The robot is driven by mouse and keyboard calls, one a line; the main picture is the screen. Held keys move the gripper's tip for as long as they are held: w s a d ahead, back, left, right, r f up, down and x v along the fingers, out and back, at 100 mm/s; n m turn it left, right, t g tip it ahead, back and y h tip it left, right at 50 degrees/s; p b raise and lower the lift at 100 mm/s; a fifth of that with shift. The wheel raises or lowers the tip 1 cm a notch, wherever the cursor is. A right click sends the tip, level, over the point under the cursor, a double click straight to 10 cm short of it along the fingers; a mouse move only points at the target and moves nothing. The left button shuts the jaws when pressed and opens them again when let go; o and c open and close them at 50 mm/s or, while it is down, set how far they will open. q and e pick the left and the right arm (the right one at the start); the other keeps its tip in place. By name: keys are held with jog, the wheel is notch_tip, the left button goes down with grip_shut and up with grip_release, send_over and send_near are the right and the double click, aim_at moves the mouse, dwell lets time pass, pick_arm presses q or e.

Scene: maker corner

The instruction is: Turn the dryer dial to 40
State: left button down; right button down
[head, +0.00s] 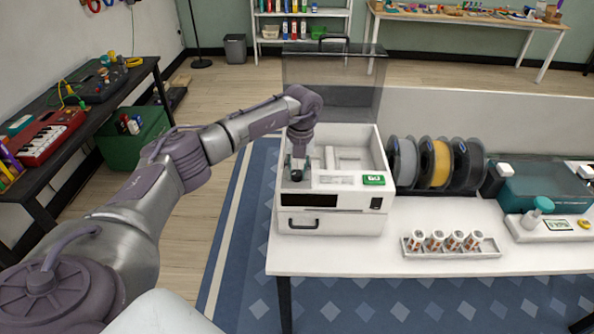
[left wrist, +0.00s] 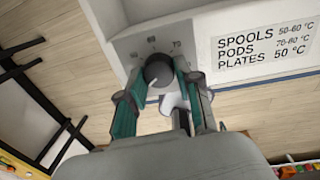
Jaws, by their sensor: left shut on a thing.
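The white dryer (head: 333,222) stands on the left end of the white table, its clear lid (head: 332,85) raised. My left gripper (head: 297,174) is at the front left of the dryer's top and hides the dial in the head view. In the left wrist view the dark round dial (left wrist: 158,70) sits between the fingertips of my left gripper (left wrist: 160,78), which is shut on it. A white pointer line on the dial points to the lower left. Printed numbers, among them 60 and 70, arc around its upper side; the 40 mark is not readable. My right gripper is not in view.
A label (left wrist: 265,45) lists temperatures for spools, pods and plates. A small green display (head: 373,180) is on the dryer's right. Several spools (head: 434,162) stand beside the dryer, and a tray (head: 490,252) of small cylinders lies in front of them.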

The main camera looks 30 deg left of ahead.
aim_at(300, 173)
pick_arm(q)
jog(key=shift+w+r+n, duration=0.1)
jog(key=shift+n, duration=0.5)
jog(key=c, duration=0.8)
grip_release()
jog(key=r, duration=1.2)
jog(key=shift+w+d, duration=0.15)
jog(key=shift+d, duration=0.15)
jog(key=shift+f, duration=0.1)
